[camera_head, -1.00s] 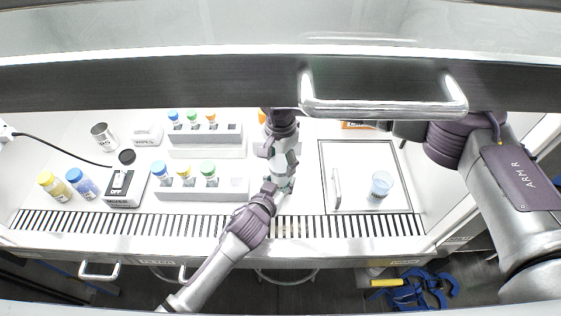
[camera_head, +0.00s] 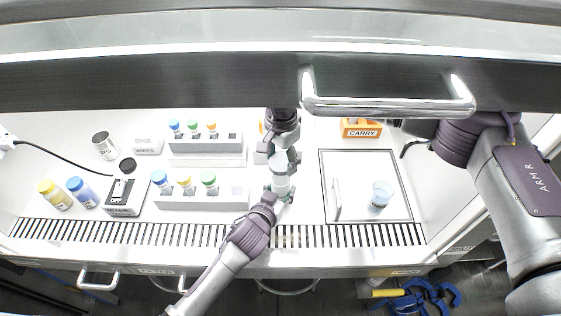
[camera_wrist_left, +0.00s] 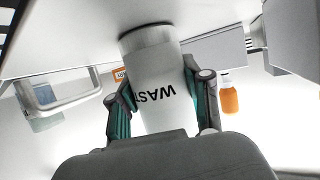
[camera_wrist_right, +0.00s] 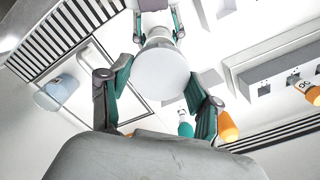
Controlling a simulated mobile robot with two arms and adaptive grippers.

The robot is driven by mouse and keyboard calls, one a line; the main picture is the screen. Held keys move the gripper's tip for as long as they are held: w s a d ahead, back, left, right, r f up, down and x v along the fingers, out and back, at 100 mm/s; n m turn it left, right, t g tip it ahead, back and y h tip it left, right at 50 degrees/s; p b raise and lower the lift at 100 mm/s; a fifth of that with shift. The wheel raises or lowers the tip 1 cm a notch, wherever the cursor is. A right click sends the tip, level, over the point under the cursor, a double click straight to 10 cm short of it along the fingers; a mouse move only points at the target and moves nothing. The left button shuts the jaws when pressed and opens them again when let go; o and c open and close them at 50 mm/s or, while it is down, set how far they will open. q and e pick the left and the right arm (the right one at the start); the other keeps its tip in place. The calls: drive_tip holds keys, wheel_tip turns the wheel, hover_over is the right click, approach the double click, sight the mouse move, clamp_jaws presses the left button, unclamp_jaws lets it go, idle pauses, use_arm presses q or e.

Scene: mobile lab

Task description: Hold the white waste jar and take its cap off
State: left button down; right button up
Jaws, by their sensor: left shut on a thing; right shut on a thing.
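The white waste jar (camera_head: 280,172) is between my two grippers near the front middle of the bench. The left wrist view shows its upside-down label on the white body (camera_wrist_left: 160,90). My left gripper (camera_head: 281,192) is shut on the jar from the front, one finger on each side. My right gripper (camera_head: 281,152) comes down from above, its fingers either side of the round white cap (camera_wrist_right: 160,73), seen from above in the right wrist view. Whether the cap is still seated on the jar cannot be told; the joint is hidden.
A rack with colour-capped vials (camera_head: 203,202) stands left of the jar, another rack (camera_head: 205,146) behind it. To the right, a beaker (camera_head: 381,194) stands on a framed panel (camera_head: 352,180). An orange carry box (camera_head: 361,128) is at the back. A slotted strip (camera_head: 340,236) runs along the front.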

use_arm(q)
drive_tip(key=shift+c, duration=2.1)
unclamp_jaws()
